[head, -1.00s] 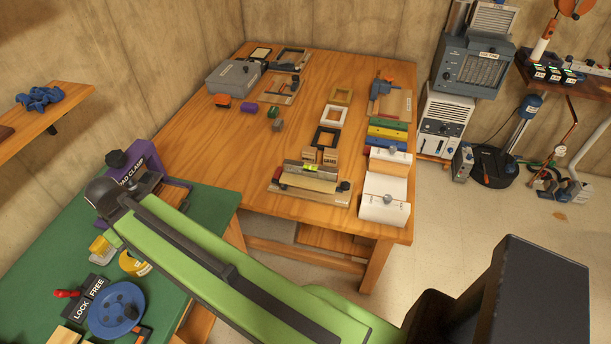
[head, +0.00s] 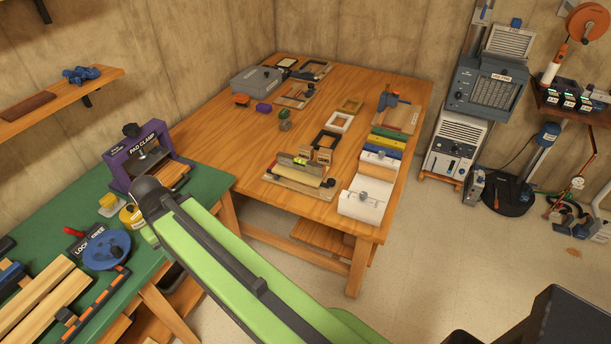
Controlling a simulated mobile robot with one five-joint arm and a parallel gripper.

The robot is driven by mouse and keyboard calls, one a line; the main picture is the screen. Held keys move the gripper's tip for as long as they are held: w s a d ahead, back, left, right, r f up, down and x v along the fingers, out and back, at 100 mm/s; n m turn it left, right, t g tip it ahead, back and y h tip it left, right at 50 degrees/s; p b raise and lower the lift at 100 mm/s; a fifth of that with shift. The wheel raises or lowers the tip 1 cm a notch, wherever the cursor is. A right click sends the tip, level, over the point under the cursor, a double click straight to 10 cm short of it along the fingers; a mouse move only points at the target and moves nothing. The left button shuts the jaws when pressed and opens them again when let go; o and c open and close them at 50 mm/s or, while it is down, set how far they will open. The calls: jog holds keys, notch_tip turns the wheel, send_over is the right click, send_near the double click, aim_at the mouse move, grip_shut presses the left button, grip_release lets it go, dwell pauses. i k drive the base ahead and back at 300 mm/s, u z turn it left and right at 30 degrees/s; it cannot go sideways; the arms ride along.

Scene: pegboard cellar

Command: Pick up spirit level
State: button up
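The spirit level (head: 294,162) appears to be the slim grey-brown bar with a small yellow-green vial near its right part. It is near the front of the large wooden table (head: 225,150), at the back of a flat wooden board (head: 285,184) and behind a cream roller-like piece (head: 296,176). Its lower side is partly hidden. My green arm crosses the lower middle of the head view, ending in a dark joint over the green bench, left of and apart from the spirit level. My gripper's fingers do not show.
The green bench (head: 205,180) at left holds a purple pad clamp (head: 118,172), a blue wheel (head: 104,250) and wooden strips.

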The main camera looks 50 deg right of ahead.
aim_at(316, 169)
jog(key=z, duration=0.15)
jog(key=i, duration=0.9)
jog(key=u, duration=0.05)
